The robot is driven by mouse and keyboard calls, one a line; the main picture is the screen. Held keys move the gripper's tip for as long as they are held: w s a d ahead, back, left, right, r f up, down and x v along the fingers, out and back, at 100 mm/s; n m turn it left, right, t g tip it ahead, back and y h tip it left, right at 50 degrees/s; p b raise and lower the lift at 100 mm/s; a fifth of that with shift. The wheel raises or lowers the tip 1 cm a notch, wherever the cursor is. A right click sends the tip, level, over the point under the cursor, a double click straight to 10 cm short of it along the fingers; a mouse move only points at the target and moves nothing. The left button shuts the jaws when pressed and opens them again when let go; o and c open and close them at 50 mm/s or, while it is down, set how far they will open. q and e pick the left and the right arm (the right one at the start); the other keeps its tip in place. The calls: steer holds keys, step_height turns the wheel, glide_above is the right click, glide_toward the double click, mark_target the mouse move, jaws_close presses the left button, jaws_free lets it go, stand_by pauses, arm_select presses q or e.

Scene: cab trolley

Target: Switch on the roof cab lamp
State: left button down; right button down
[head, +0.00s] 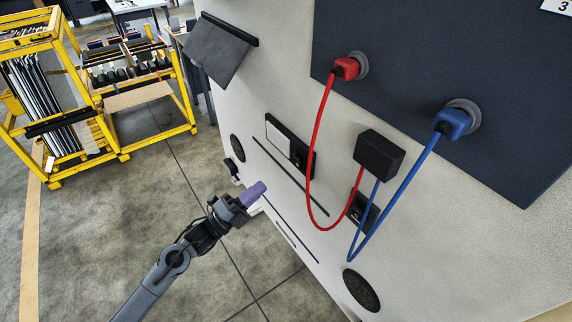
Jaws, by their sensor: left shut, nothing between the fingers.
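A dark-framed unit with a pale rectangular face (279,138) is set in the pale wall panel (245,110). A dark part with small details sits at its lower right end. I cannot tell whether this unit is the roof cab lamp, and no clear glow shows on it. My left gripper (257,191) has purple fingers, shut and empty. It is below and left of the unit, in front of the panel's lower left edge, and seems apart from the unit. My right gripper is not in view.
A red plug (346,68) and a blue plug (452,123) sit in a dark board, their cables hanging to a black box (379,153). A dark flap (217,50) sticks out at upper left. Yellow racks (120,100) stand behind. Floor around my left arm is clear.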

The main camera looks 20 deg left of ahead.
mark_target(295, 157)
arm_select(q)
steer(key=x, duration=1)
steer(key=shift+w+d+r+p, duration=0.15)
steer(key=shift+w+d+p, duration=0.05)
steer(key=shift+p, duration=0.2)
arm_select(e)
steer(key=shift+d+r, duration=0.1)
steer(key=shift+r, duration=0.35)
